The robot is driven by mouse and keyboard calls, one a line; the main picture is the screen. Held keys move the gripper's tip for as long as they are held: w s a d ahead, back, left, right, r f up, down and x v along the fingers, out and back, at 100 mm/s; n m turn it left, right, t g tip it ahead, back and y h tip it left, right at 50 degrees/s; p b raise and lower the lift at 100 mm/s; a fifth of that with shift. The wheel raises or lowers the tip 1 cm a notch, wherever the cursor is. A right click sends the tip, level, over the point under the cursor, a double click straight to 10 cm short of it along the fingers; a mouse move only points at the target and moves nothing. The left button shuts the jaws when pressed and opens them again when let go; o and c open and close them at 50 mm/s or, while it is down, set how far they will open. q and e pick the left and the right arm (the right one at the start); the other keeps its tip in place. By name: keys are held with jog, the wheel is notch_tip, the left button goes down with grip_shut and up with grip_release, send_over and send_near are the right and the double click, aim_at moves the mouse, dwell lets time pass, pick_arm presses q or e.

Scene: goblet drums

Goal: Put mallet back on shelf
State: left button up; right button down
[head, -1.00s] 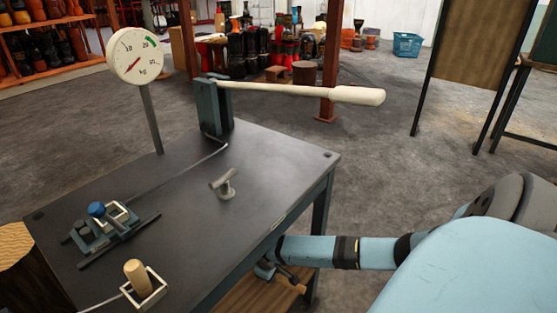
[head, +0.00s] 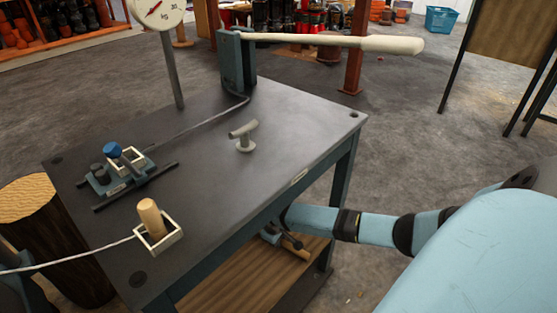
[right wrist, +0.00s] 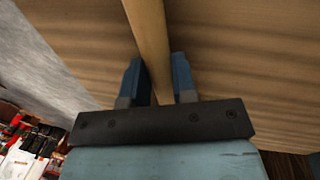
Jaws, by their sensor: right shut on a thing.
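My right gripper (head: 275,238) is below the table top at its near right side, over the wooden lower shelf (head: 235,278). It is shut on the mallet; a short piece of its light wooden handle (head: 296,250) shows beside the gripper. In the right wrist view the handle (right wrist: 148,35) runs between the two blue fingers (right wrist: 155,78), with the wood-grained shelf (right wrist: 230,55) behind it. The mallet's head is hidden, and I cannot tell whether the mallet touches the shelf.
The dark table top (head: 215,175) holds a blue-knobbed clamp (head: 118,165), a wooden peg in a frame (head: 153,220), a small T-handle (head: 244,136), a long lever (head: 335,41) and a dial (head: 158,10). A log drum shell (head: 30,205) stands at left.

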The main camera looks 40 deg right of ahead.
jog(key=c, duration=0.8)
grip_release()
jog(key=shift+c, duration=0.2)
jog(key=shift+r+p, duration=0.3)
jog(key=shift+r, duration=0.2)
jog(key=r+p, duration=0.1)
jog(key=r, duration=0.1)
jog(key=a+r+p, duration=0.1)
jog(key=r+p, duration=0.1)
jog(key=r, duration=0.1)
jog(key=shift+r, duration=0.1)
pick_arm(q)
notch_tip(320, 180, up, 7)
jog(key=s+n+t+p, duration=0.1)
jog(key=n+t+p, duration=0.1)
jog(key=p, duration=0.1)
pick_arm(e)
notch_tip(320, 180, up, 8)
jog(key=a, duration=0.1)
jog(key=shift+s+a+f, duration=0.2)
jog(key=shift+a+f, duration=0.05)
pick_arm(q)
jog(key=shift+s, duration=0.1)
